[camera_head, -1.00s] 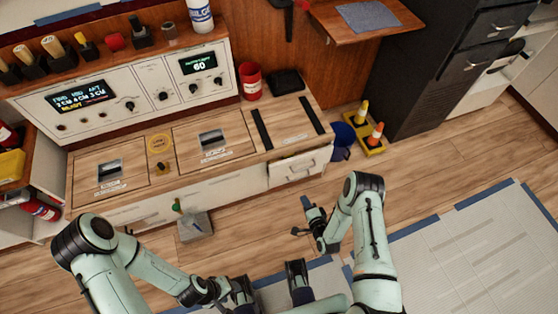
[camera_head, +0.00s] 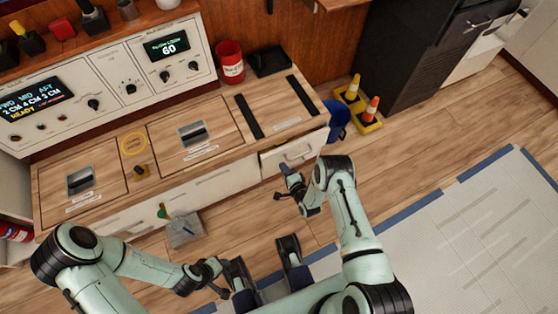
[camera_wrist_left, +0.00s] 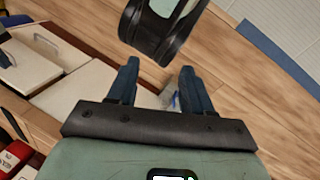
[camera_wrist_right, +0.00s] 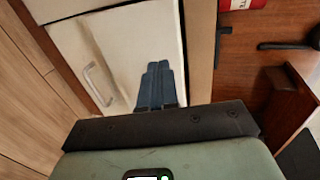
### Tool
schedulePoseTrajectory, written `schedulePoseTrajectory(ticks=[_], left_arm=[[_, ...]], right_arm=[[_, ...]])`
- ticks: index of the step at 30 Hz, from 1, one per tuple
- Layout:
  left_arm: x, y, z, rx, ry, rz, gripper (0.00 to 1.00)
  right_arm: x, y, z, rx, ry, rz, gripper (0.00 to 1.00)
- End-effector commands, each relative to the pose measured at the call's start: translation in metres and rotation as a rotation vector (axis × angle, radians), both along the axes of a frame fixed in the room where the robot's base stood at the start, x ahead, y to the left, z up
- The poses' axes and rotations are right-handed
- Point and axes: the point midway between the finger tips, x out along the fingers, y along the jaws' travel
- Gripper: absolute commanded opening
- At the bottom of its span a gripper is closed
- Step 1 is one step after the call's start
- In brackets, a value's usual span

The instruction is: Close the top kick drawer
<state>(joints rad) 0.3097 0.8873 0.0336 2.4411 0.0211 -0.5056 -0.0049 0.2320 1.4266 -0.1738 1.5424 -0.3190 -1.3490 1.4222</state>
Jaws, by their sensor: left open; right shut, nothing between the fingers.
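The cream drawer (camera_head: 290,154) with a bar handle is at the right end of the wooden-topped console and stands out a little from it. My right gripper (camera_head: 284,173) is shut and empty, just in front of and below the drawer. In the right wrist view its fingers (camera_wrist_right: 156,70) point at a cream panel, with a bar handle (camera_wrist_right: 98,85) left of them; contact cannot be told. My left gripper (camera_head: 222,276) is low in the head view, away from the drawer. In the left wrist view its fingers (camera_wrist_left: 155,85) are apart and empty.
The console top (camera_head: 230,160) has two hatches and two black strips. A red can (camera_head: 229,63) and a black box (camera_head: 270,61) stand at its back. Yellow cones (camera_head: 362,103) and a blue bucket (camera_head: 337,120) are right of the drawer. A grey box (camera_head: 185,231) lies on the floor.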

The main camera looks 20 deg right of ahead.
Motion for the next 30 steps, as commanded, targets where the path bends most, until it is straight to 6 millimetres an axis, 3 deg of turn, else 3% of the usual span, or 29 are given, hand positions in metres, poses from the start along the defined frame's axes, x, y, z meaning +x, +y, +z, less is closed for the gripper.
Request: schedulePoseTrajectory(ticks=[3, 9, 23, 30], left_arm=[[0.009, 0.004, -0.009, 0.011, -0.022, 0.010, 0.50], [0.017, 0.008, -0.013, 0.022, -0.045, 0.019, 0.50], [0.020, 0.010, -0.015, 0.025, -0.052, 0.021, 0.50], [0.051, 0.026, -0.042, 0.067, -0.132, 0.055, 0.50]], right_arm=[[0.021, 0.003, -0.003, -0.001, -0.002, 0.003, 0.00], [0.041, 0.004, -0.003, -0.001, 0.000, 0.001, 0.00], [0.048, 0.004, -0.002, 0.000, 0.000, 0.000, 0.00], [0.078, 0.006, -0.006, 0.001, -0.002, -0.001, 0.00]])
